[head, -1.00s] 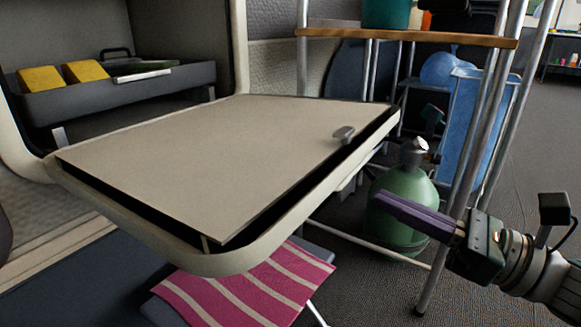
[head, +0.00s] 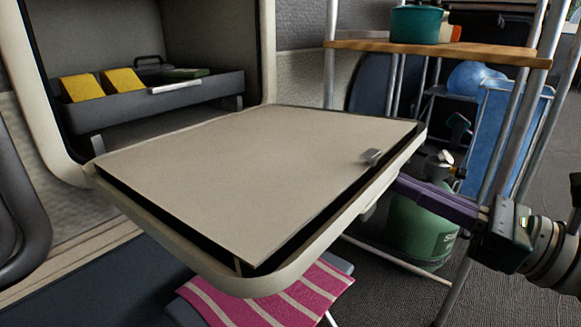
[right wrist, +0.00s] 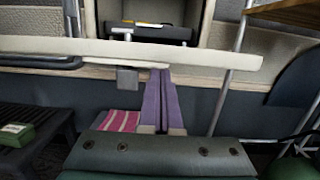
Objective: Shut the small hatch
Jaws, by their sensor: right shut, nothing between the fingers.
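The small hatch (head: 260,180) is a beige panel with a pale rounded rim, hinged at the bottom of a wall compartment. It hangs open, roughly level. A small grey latch (head: 371,157) sits near its outer right edge. My right gripper (head: 402,182) has purple fingers and is shut and empty. Its tips are at the right edge of the hatch, seemingly just under the rim. In the right wrist view the fingers (right wrist: 160,100) point up to the hatch's pale edge (right wrist: 130,50), and their tips are hidden by it or touch it. My left gripper is not in view.
Inside the compartment is a grey tray (head: 150,108) with yellow blocks (head: 100,84). A metal rack with a wooden shelf (head: 440,50) holding a teal pot (head: 415,24) stands right. A green gas bottle (head: 422,235) is behind my gripper. A pink striped cloth (head: 275,295) lies below.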

